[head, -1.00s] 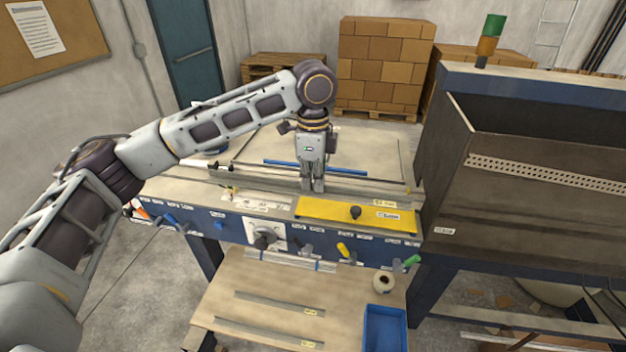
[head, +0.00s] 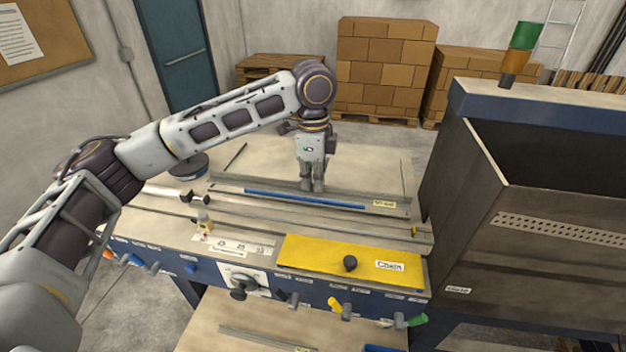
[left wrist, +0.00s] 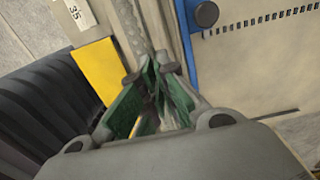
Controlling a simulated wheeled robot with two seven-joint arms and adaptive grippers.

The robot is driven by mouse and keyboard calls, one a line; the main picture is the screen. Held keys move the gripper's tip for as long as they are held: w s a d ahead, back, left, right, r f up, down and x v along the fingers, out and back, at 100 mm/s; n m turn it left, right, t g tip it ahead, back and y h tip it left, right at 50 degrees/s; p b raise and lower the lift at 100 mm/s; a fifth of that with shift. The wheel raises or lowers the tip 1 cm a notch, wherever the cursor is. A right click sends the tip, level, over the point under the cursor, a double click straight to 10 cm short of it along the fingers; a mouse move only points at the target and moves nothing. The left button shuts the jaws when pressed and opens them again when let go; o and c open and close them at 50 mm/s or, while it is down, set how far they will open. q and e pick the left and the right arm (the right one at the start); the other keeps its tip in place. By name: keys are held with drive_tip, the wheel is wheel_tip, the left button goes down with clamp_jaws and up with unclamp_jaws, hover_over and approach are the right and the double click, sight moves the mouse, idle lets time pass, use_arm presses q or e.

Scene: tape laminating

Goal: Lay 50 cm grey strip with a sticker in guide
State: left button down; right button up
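My left gripper (head: 318,188) is shut on a long grey strip (head: 350,193) above the machine top. A pale yellow sticker (head: 384,204) is near the strip's right end. In the left wrist view, the green fingers (left wrist: 157,85) pinch the grey strip (left wrist: 130,28). Long grey guide rails (head: 300,223) run across the machine, nearer to me than the strip. The strip looks roughly parallel to them and apart from them; its exact height is unclear. My right gripper is not in view.
A yellow plate (head: 350,263) with a black knob lies in front of the rails. A blue bar (head: 300,198) runs just below the strip in the picture. Knobs and levers line the blue front. A large dark box unit (head: 560,215) stands at right. Another grey strip (head: 265,338) lies on the lower shelf.

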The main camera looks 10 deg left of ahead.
use_arm(q)
drive_tip(key=shift+r, duration=0.1)
idle(0.3)
drive_tip(key=shift+f, duration=0.2)
hover_over(313, 217)
drive_tip(key=shift+f, duration=3.55)
drive_tip(key=shift+f, duration=0.8)
idle(1.8)
drive_tip(key=c, duration=1.6)
unclamp_jaws()
drive_tip(key=shift+s+a, duration=0.1)
drive_tip(key=shift+o, duration=0.2)
